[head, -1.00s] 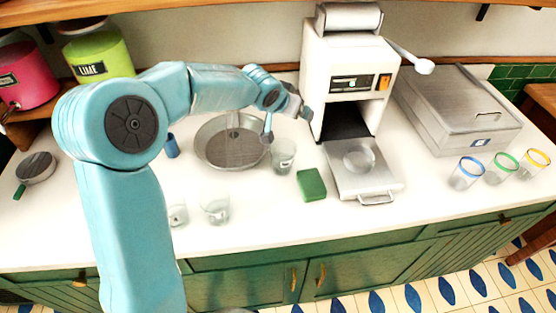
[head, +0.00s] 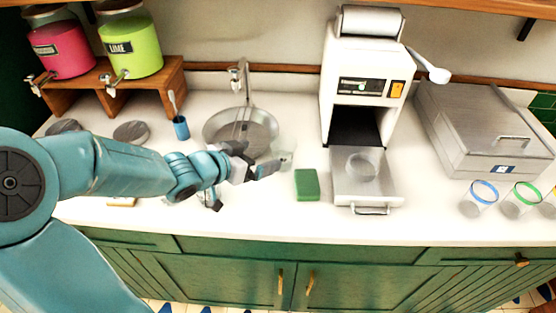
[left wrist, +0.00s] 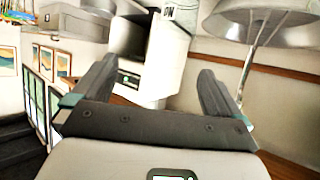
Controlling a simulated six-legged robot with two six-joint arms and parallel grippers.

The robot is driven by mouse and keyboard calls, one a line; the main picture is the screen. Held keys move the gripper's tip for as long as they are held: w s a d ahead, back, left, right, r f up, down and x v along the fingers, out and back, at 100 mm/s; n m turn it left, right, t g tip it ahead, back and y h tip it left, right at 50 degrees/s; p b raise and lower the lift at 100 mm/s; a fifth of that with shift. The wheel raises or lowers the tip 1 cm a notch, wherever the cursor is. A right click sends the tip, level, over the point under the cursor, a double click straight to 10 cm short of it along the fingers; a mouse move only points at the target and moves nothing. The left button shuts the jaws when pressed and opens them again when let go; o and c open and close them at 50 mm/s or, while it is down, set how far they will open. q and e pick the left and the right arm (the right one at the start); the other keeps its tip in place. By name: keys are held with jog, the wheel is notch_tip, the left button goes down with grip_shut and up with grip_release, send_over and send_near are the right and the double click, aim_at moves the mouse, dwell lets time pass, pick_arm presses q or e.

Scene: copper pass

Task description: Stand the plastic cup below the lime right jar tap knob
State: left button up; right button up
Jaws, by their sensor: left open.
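The lime jar (head: 131,45) is the right one of two jars on a wooden shelf; its tap (head: 119,78) points down at the front. A clear cup (head: 287,158) stands on the counter beside the sink basin, partly hidden behind my left gripper. My left gripper (head: 259,163) is open and empty, just left of that cup in the head view; I cannot tell whether they touch. In the left wrist view the open fingers (left wrist: 158,80) have nothing between them. My right gripper is not in view.
The pink jar (head: 62,48) stands left of the lime one on the wooden shelf (head: 165,88). A blue brush holder (head: 181,128) is left of the basin (head: 262,130). A grey box (head: 470,125) stands right.

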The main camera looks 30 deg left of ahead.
pick_arm(q)
jog(key=s+a, duration=0.1)
jog(key=a, duration=0.1)
jog(key=y+b, duration=0.1)
jog(key=b, duration=0.1)
send_near(290, 142)
jog(key=w, duration=0.1)
jog(key=shift+w+a+f+n+p, duration=0.15)
jog(key=shift+w+n+p, duration=0.2)
jog(key=shift+p, duration=0.1)
jog(key=x, duration=0.2)
jog(key=p+x, duration=0.1)
jog(key=x, duration=0.1)
jog(key=shift+d, duration=0.4)
jog(key=shift+w+a+f, duration=0.1)
jog(key=shift+w+f, duration=0.15)
jog(key=shift+w, duration=0.05)
jog(key=shift+s+a, duration=0.1)
jog(key=shift+a, duration=0.05)
jog(key=shift+s+r, duration=0.1)
jog(key=shift+s, duration=0.1)
jog(key=shift+c, duration=0.9)
jog(key=shift+w, duration=0.15)
jog(key=c, duration=0.6)
jog(key=shift+c, duration=0.5)
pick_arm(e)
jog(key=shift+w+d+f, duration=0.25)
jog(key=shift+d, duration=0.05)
